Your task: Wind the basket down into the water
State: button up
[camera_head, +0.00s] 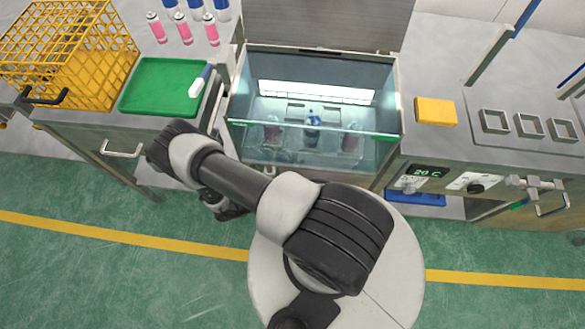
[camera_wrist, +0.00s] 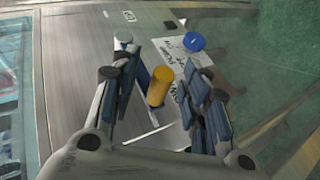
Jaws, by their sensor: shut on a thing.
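My gripper (camera_wrist: 160,88) is shut on a yellow cylindrical handle (camera_wrist: 159,85) in the wrist view, with a blue-padded finger on either side of it. In the head view my gripper (camera_head: 229,207) is at the front left of the glass water tank (camera_head: 231,108), mostly hidden by my arm, and the handle is not visible there. The basket's frame is hard to make out, and I cannot tell the cans' depth against the water.
A yellow wire basket (camera_head: 75,45) and a green tray (camera_head: 150,88) stand on the left bench. Several pink cans (camera_head: 181,28) stand behind the tray. A yellow block (camera_head: 435,111) and a 20 C display (camera_head: 428,171) are right of the tank. A blue knob (camera_wrist: 194,41) shows near my fingers.

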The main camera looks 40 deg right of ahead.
jog(key=shift+a, duration=0.15)
jog(key=v, duration=1.1)
jog(key=shift+w+a+r, duration=0.15)
jog(key=shift+a+r, duration=0.1)
